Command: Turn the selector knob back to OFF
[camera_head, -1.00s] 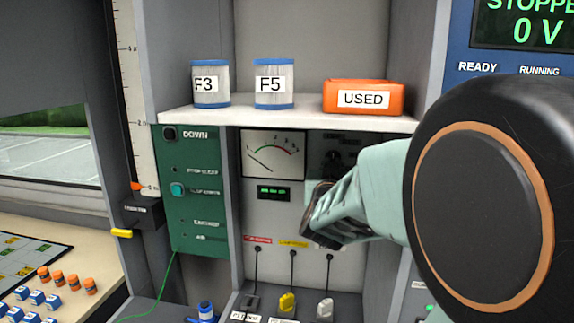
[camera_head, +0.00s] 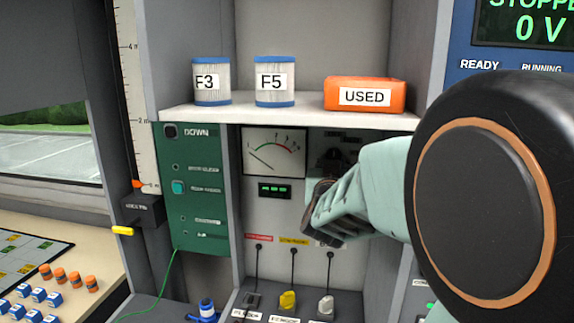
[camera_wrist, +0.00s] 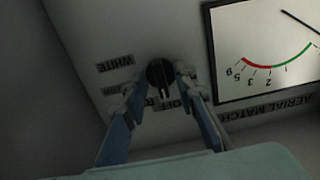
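The selector knob (camera_wrist: 159,74) is a dark round knob on the grey panel in the wrist view. Its pale-edged grip points toward the lower side of that picture, near the partly covered OFF label (camera_wrist: 173,103); I cannot tell its exact setting. The knob also shows dimly under the shelf in the head view (camera_head: 332,158). My gripper (camera_wrist: 161,94) has its two fingers apart, one on each side of the knob's lower part, with a gap between them. Whether either finger touches the knob is unclear. In the head view my gripper (camera_head: 318,212) appears below the knob.
An aerial match meter (camera_head: 273,153) sits beside the knob. A white shelf (camera_head: 290,115) overhangs the panel, bearing canisters F3 (camera_head: 211,82) and F5 (camera_head: 275,82) and an orange USED bin (camera_head: 365,95). Cables with plugs (camera_head: 287,300) hang below. A grey side wall (camera_head: 390,50) bounds the right.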

